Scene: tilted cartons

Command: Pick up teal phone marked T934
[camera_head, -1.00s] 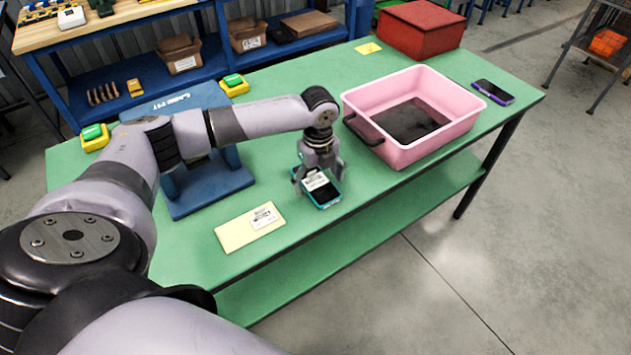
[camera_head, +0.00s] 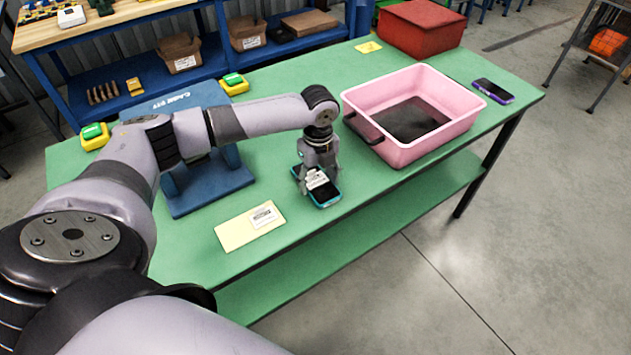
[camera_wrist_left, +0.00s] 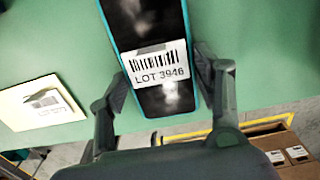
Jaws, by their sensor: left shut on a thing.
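A phone with a teal case (camera_head: 324,197) and dark screen is at the front part of the green table, right of the yellow sheet. In the left wrist view the phone (camera_wrist_left: 150,25) carries a white label with a barcode that reads LOT 3946; I see no T934 on it. My left gripper (camera_head: 319,187) points down over the phone with one finger at each long side, shut on it. In the left wrist view the fingers (camera_wrist_left: 160,75) flank the case. I cannot tell any gap between phone and table. My right gripper is not in view.
A pink bin (camera_head: 412,146) with a dark bottom stands right of my gripper. A purple-edged phone (camera_head: 493,91) lies beyond it. A yellow sheet (camera_head: 245,232) with a label lies at the front left. A blue stand (camera_head: 207,190) and a red box (camera_head: 420,35) are also on the table.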

